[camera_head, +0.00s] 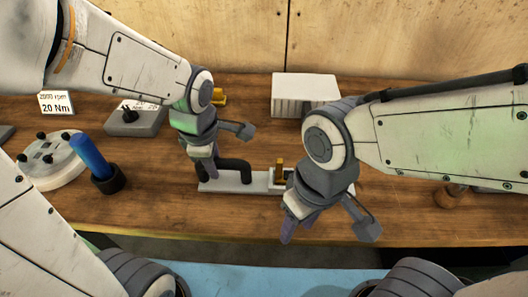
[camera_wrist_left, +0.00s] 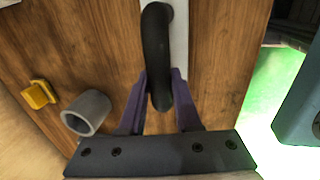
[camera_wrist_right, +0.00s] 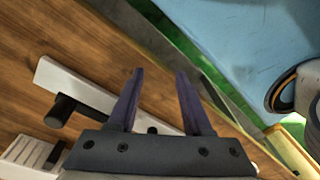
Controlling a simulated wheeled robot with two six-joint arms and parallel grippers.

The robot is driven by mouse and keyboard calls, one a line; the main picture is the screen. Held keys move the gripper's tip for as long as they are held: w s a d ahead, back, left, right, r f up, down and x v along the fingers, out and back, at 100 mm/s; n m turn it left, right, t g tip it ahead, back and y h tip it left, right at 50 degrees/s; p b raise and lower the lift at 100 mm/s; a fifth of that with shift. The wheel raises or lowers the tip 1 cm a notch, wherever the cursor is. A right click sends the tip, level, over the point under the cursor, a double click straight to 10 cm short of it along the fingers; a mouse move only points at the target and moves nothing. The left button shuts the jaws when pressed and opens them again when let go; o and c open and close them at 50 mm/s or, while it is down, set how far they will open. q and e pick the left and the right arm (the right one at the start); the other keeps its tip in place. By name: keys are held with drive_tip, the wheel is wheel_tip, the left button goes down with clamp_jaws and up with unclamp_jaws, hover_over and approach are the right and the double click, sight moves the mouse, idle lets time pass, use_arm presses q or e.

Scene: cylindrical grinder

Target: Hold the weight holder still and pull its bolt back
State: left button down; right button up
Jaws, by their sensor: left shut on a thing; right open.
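The weight holder, a long pale bar (camera_head: 225,186) with a black handle (camera_head: 236,164), lies on the wooden bench in the head view. A brass-coloured upright piece (camera_head: 279,167) stands toward its right part; I cannot tell if this is the bolt. My left gripper (camera_wrist_left: 160,100) is shut on the black handle (camera_wrist_left: 157,45), with a purple finger on each side. The bar (camera_wrist_left: 180,42) runs beyond it. My right gripper (camera_head: 300,218) is open and empty, in front of the bar's right part, which it partly hides. The right wrist view shows the bar (camera_wrist_right: 85,88) behind its fingers (camera_wrist_right: 157,90).
A white ribbed box (camera_head: 305,95) stands behind the holder. At left are a grey box with a knob (camera_head: 135,119), a blue-handled tool in a black cup (camera_head: 95,158) and a round pale plate (camera_head: 50,165). The bench's front edge is close to my right gripper.

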idle(0.4)
drive_tip(key=shift+w, duration=0.1)
drive_tip(key=c, duration=0.6)
drive_tip(key=shift+w+r+n, duration=0.2)
drive_tip(key=shift+w+n, duration=0.1)
drive_tip(key=shift+n, duration=0.1)
clamp_jaws()
drive_tip(key=w+r+n+h, duration=0.1)
drive_tip(key=w+n+h, duration=0.1)
drive_tip(key=w+n, duration=0.1)
drive_tip(key=w+r+n+h, duration=0.2)
drive_tip(key=w+n, duration=0.1)
drive_tip(key=w, duration=0.2)
drive_tip(key=w+r+n+h, duration=0.1)
drive_tip(key=w+n+h, duration=0.1)
drive_tip(key=w, duration=0.3)
drive_tip(key=shift+d+r+n+t, duration=0.2)
drive_tip(key=shift+r+n+t, duration=0.15)
drive_tip(key=shift+n, duration=0.25)
drive_tip(key=shift+w+a+r+m+g+h, duration=0.4)
drive_tip(key=shift+w+a+g+h, duration=0.1)
drive_tip(key=shift+a+h, duration=0.15)
drive_tip(key=shift+w+a+r+m+g+h, duration=0.35)
drive_tip(key=shift+w+a+g+h, duration=0.2)
drive_tip(key=shift+a, duration=0.2)
drive_tip(key=shift+w+a+r+m+g+h, duration=0.4)
drive_tip(key=shift+w+a+g+h, duration=0.1)
drive_tip(key=shift+a+h, duration=0.15)
